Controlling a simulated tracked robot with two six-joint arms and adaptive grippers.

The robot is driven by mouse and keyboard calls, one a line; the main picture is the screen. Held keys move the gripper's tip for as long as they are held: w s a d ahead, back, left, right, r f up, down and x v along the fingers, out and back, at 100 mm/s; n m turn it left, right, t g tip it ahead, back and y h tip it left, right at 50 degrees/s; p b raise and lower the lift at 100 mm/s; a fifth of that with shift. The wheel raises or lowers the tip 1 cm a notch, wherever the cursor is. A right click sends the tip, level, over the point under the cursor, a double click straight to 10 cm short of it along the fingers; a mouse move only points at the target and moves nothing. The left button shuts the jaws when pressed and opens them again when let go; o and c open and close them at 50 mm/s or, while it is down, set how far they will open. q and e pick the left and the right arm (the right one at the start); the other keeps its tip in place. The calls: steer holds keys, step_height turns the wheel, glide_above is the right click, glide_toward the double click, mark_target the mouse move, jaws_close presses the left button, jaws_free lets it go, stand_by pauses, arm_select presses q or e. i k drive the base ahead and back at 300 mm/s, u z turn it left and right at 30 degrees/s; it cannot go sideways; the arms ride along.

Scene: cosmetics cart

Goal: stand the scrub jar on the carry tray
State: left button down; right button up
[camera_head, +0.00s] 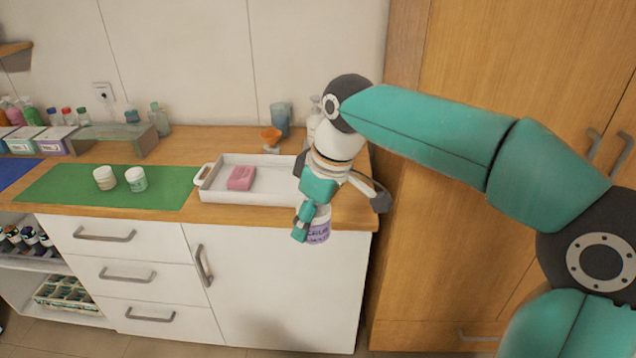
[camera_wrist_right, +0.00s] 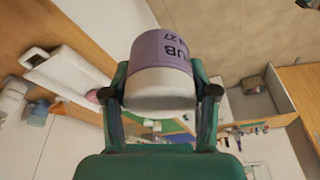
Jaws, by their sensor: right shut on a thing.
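The scrub jar (camera_head: 318,231) is white with a purple label. My right gripper (camera_head: 309,220) is shut on it and holds it in front of the counter's front edge, to the right of and nearer than the tray. In the right wrist view, the jar (camera_wrist_right: 163,72) sits between the two fingers, its label showing letters ending "UB". The white carry tray (camera_head: 223,196) lies on the counter, with a pink bar (camera_head: 241,178) inside toward its left. My right wrist and gripper hide the tray's right end. My left gripper is not in view.
Two small jars (camera_head: 105,178) (camera_head: 136,179) stand on a green mat (camera_head: 63,184) left of the tray. An orange item (camera_head: 271,137) and a blue-grey cup (camera_head: 281,118) stand behind the tray. A tall wooden cabinet (camera_head: 470,60) stands at the right.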

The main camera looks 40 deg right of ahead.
mark_target(290, 184)
steer(key=z, duration=0.6)
steer(key=i, duration=1.55)
steer(key=u, duration=0.1)
